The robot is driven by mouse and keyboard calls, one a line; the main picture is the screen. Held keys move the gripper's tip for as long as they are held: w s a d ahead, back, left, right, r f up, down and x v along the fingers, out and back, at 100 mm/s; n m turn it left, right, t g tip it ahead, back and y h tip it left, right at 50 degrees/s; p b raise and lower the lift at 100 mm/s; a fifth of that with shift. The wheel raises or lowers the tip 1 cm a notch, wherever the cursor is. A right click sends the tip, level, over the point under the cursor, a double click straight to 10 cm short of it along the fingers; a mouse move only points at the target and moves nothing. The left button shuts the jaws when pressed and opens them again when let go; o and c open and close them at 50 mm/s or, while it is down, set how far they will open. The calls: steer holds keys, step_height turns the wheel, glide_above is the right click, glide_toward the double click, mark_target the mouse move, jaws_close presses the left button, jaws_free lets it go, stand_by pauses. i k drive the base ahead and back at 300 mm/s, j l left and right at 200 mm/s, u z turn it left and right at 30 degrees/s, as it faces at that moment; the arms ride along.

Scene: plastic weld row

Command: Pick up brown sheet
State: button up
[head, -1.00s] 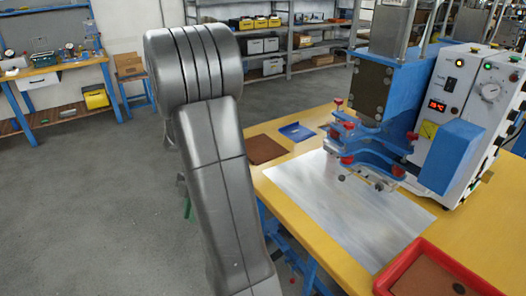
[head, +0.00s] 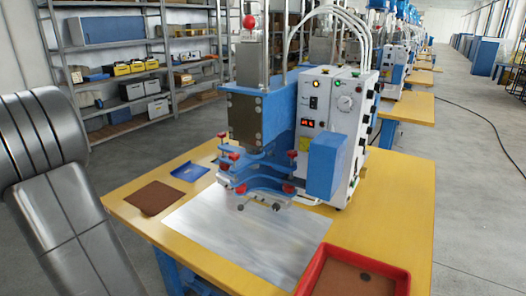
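A brown sheet (head: 154,198) lies flat on the left part of the yellow table, left of the metal plate. Another brown sheet (head: 343,281) lies inside the red tray (head: 400,284) at the table's front right, with a small dark round spot on it. The tray is cut off by the bottom edge. My grey arm fills the left edge of the head view. My gripper is outside the view.
A blue-and-white welding machine (head: 300,140) stands on the yellow table (head: 405,205). A silvery plate (head: 245,240) lies before it. A small blue tray (head: 190,172) sits behind the left sheet.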

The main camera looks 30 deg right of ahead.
mark_target(152, 199)
steer(key=i+j+z, duration=0.65)
steer(key=i, duration=0.15)
